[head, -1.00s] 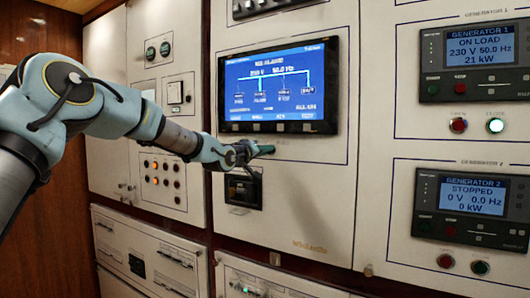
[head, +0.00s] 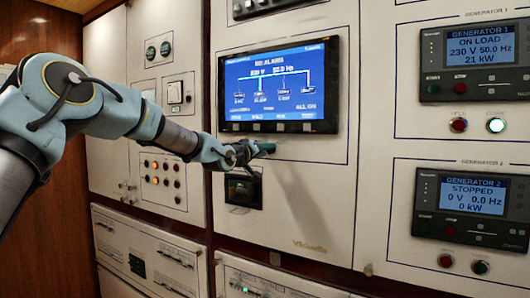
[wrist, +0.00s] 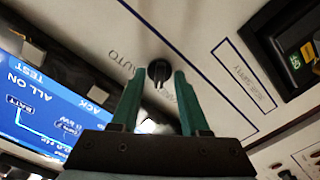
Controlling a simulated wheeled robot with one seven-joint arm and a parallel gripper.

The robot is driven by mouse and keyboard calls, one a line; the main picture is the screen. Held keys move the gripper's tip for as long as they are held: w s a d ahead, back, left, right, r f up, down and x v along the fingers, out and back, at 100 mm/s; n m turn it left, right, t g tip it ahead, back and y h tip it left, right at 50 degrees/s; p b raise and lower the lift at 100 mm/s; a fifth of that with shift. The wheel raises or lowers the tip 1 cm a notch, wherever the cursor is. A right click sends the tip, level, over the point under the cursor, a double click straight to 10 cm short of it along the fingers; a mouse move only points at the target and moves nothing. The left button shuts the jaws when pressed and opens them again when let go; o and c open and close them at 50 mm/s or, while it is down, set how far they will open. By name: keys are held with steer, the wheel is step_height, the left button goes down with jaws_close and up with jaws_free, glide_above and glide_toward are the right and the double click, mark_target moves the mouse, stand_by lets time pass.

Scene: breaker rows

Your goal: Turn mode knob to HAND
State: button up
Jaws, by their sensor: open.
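The mode knob (wrist: 159,72) is small, round and black, on a white panel in the wrist view. The printed word AUTO (wrist: 124,64) is to its left. A second label, to its lower right, is partly covered by a finger and not fully readable. A light mark shows on the knob's lower side, but I cannot tell its setting surely. My gripper (wrist: 160,78) is open, with one green finger on each side of the knob and gaps visible between. In the head view my gripper (head: 262,149) is at the panel below the screen and hides the knob.
A blue display screen (head: 280,88) is just above my gripper. A black breaker unit (head: 243,191) sits just below it and also shows in the wrist view (wrist: 290,45). Generator panels (head: 466,50) are at the right.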

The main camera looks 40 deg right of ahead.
steer(key=b+v, duration=0.4)
steer(key=v, duration=0.6)
steer(key=shift+a, duration=0.35)
steer(key=w+a+f+n+t+y, duration=0.1)
steer(key=w+a+f+y, duration=0.25)
steer(key=a+f, duration=0.4)
steer(key=w+a+f+t+y, duration=0.1)
steer(key=w+a+f+y, duration=0.25)
steer(key=a+f, duration=0.4)
steer(key=w+a+f+n+y, duration=0.1)
steer(key=a+f+y, duration=0.25)
steer(key=a, duration=0.45)
steer(key=w+a+f+n+y, duration=0.15)
steer(key=a+f, duration=0.25)
steer(key=a, duration=0.4)
steer(key=s+a+f+n+g+y, duration=0.1)
steer(key=s+a+f, duration=0.2)
steer(key=a, duration=0.6)
steer(key=s+a+f+n+g+y, duration=0.1)
steer(key=s+a+f+g+y, duration=0.1)
steer(key=s+a, duration=0.5)
steer(key=s+a+f+n+g+y, duration=0.1)
steer(key=s+a+f, duration=0.3)
steer(key=a, duration=0.7)
steer(key=shift+s+g+y, duration=0.5)
steer(key=shift+s+y, duration=0.1)
steer(key=shift+s, duration=0.3)
